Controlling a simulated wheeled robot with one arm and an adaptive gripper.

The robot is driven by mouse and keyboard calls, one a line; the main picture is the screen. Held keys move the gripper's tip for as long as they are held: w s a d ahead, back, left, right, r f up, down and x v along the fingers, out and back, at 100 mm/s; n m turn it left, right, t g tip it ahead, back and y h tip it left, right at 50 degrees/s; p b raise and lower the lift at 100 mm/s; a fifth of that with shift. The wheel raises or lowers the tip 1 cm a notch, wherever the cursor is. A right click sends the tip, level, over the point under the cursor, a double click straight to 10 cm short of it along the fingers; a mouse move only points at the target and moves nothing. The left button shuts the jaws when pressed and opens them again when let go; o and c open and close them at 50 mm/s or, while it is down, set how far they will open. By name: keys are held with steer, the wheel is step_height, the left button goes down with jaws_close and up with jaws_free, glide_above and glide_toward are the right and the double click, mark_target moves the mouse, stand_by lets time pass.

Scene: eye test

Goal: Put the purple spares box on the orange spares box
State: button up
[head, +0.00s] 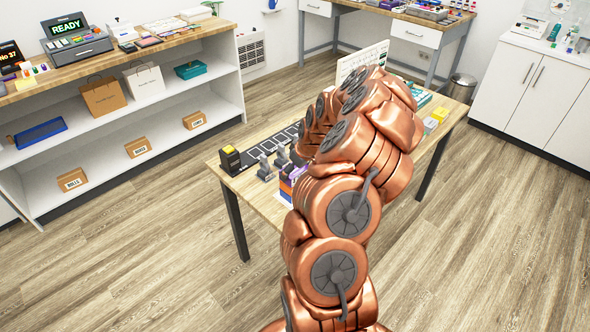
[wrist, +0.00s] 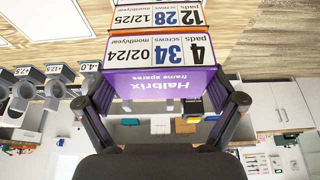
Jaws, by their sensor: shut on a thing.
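The purple spares box (wrist: 160,82) is in the wrist view, which shows the room upside down. Its label reads 4, 34 and 02/24. My gripper (wrist: 162,100) is shut on it, with one dark finger at each side. The orange spares box (wrist: 158,19), labelled 12, 28 and 12/25, shows just past the purple box at the top of the picture. Whether the two boxes touch cannot be told. In the head view, small purple and orange parts show at the table's near side, and my copper arm hides my gripper and most of the boxes.
Grey stands (wrist: 57,75) with number tags stand beside the boxes in the wrist view. The wooden table (head: 236,180) also bears a black card box (head: 230,160) at its left corner and yellow boxes (head: 436,116) at right. Shelves (head: 110,150) stand at left; the floor between is clear.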

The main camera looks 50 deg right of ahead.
steer(key=shift+f, duration=0.15)
steer(key=o, duration=0.9)
steer(key=shift+c, duration=0.2)
steer(key=shift+r, duration=0.3)
steer(key=shift+s+r, duration=0.15)
steer(key=shift+r, duration=0.2)
steer(key=b+v, duration=0.3)
steer(key=v, duration=0.8)
steer(key=shift+b, duration=0.3)
